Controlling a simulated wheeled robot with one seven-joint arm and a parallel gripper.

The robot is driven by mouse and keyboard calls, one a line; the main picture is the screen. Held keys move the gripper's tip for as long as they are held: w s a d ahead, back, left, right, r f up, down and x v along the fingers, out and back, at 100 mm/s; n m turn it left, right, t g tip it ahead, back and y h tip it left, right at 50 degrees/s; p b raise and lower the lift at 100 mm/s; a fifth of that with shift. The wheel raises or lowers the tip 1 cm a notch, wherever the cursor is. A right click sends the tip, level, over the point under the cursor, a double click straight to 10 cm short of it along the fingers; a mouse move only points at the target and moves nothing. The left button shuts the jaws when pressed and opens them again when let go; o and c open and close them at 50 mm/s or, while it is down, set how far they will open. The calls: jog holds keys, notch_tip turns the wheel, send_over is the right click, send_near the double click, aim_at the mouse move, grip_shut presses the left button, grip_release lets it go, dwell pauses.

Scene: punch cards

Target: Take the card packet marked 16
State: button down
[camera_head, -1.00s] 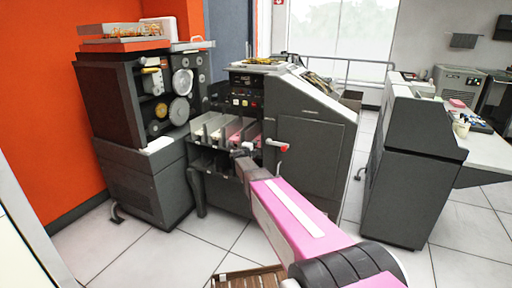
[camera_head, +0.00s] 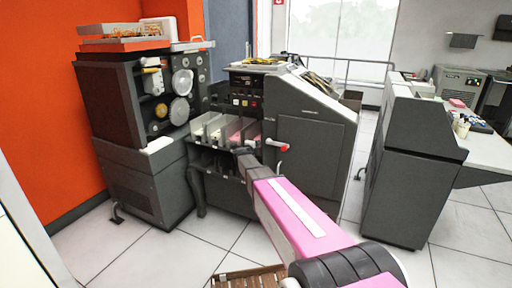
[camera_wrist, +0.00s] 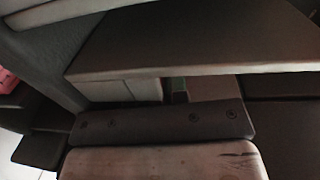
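No number 16 can be read in either view, so I cannot tell which packet is marked. White and pink card packets (camera_head: 232,131) stand in the open slots on the front of the dark grey card machine (camera_head: 312,128). My gripper (camera_head: 243,151) is at the front edge of these slots, low and in front of the packets. Its fingers are too small and dark to tell open from shut. In the wrist view, pale blocks (camera_wrist: 122,91) show in a gap beneath a dark panel (camera_wrist: 190,40); I cannot tell whether they are packets.
A red-tipped lever (camera_head: 283,147) sticks out just right of the slots. A grey cabinet with reels (camera_head: 150,110) stands to the left. Another grey machine (camera_head: 415,160) stands to the right. A brown slatted crate (camera_head: 248,277) lies on the tiled floor at the bottom.

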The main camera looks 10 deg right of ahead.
jog(key=shift+r, duration=0.1)
jog(key=shift+r, duration=1.05)
jog(key=f+v, duration=0.2)
jog(key=v, duration=2.2)
jog(key=shift+f, duration=0.3)
jog(key=shift+a, duration=0.15)
